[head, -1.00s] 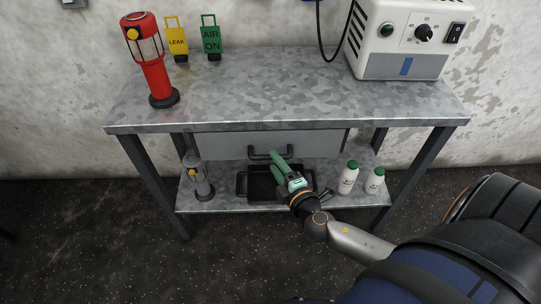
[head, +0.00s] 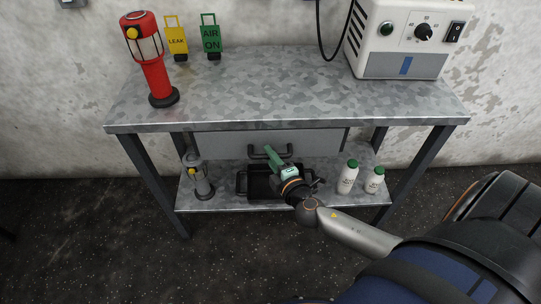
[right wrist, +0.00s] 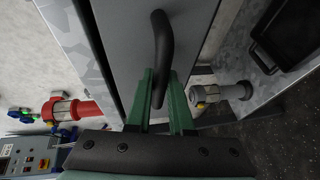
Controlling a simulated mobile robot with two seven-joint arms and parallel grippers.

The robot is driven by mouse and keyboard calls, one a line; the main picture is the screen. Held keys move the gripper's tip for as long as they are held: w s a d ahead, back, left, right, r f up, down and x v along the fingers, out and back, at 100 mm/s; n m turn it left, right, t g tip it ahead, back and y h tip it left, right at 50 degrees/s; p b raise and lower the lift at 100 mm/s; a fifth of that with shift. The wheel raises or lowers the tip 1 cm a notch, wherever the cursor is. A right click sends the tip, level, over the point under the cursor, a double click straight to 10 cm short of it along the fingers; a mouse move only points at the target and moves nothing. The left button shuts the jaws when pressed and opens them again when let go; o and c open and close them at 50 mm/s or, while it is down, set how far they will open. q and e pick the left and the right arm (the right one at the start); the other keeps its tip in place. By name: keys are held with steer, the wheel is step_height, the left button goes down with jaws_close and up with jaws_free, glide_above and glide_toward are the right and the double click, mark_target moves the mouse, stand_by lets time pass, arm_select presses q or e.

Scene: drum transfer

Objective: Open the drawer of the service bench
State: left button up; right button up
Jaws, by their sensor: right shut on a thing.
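The service bench (head: 290,95) has a mottled grey metal top and dark legs. Its grey drawer (head: 222,145) is under the top and looks shut, its front near the bench's front edge. A dark bar handle (head: 256,155) is on the drawer front. My right gripper (head: 271,152), with green fingers, is shut on this handle. In the right wrist view the handle (right wrist: 163,40) runs between the two fingers (right wrist: 161,98), across the drawer front (right wrist: 195,35). My left gripper is not in view.
A red lantern (head: 155,75), yellow and green tags and a white device (head: 400,45) stand on top. The lower shelf holds a grey lantern (head: 198,180), a black tray (head: 242,186) and two white bottles (head: 347,178). The floor in front is clear.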

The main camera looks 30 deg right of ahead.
jaws_close()
stand_by(0.8)
steer(key=shift+s, duration=0.1)
